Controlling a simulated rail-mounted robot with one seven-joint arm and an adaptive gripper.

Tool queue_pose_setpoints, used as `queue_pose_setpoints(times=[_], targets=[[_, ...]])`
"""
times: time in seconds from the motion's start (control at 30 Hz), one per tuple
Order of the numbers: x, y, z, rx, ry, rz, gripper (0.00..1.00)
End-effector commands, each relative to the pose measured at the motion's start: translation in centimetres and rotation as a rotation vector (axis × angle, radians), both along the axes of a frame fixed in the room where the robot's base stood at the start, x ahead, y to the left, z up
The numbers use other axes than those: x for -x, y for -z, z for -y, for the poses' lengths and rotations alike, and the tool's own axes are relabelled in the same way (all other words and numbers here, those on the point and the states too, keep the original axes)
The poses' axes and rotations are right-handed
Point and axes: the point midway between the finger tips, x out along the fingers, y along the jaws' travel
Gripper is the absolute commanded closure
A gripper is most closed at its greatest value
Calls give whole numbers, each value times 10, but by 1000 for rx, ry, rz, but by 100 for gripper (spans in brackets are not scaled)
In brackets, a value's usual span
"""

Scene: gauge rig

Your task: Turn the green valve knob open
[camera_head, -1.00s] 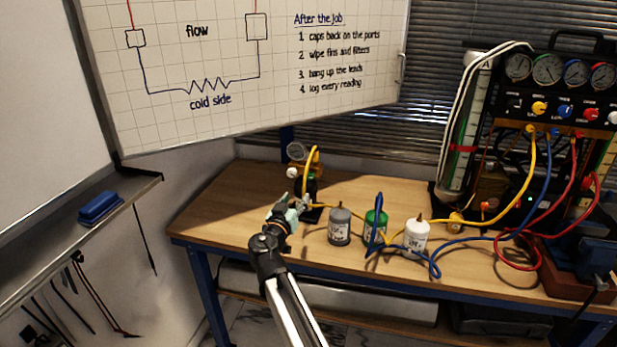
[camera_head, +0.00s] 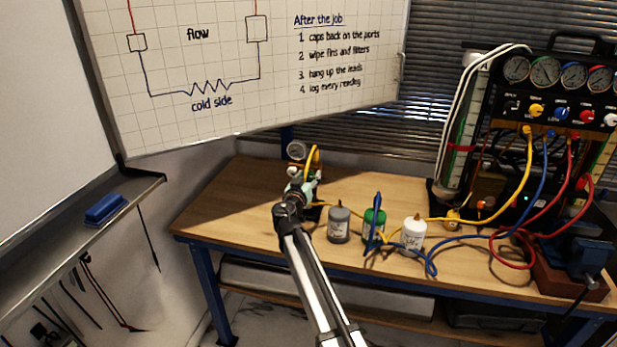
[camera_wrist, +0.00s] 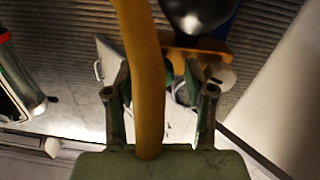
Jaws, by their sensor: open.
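The small valve rig with a round gauge (camera_head: 297,151) stands at the back of the bench in the head view. A yellow hose (camera_head: 313,156) arches from it. My gripper (camera_head: 301,184) is at the front of this rig and covers much of it. A small green patch beside the gripper may be the valve knob, but I cannot tell it apart clearly. In the wrist view my gripper (camera_wrist: 158,85) has its fingers apart, and the yellow hose (camera_wrist: 146,65) crosses the gap between them. I cannot tell whether anything touches. The green knob is not clearly visible there.
A manifold panel (camera_head: 560,95) stands at the right. The left of the bench (camera_head: 225,205) is clear.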

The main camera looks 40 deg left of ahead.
Motion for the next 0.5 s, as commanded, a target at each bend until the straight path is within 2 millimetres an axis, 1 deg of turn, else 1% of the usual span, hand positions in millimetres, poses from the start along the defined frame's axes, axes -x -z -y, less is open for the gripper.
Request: queue_pose_setpoints(times=[0.13, 0.17, 0.2, 0.3, 0.5], targets=[[0, 0, 0, 0, 0, 0, 46], [0, 0, 0, 0, 0, 0, 53], [0, 0, 0, 0, 0, 0, 68], [0, 0, 0, 0, 0, 0, 100], [0, 0, 0, 1, 0, 0, 100]])
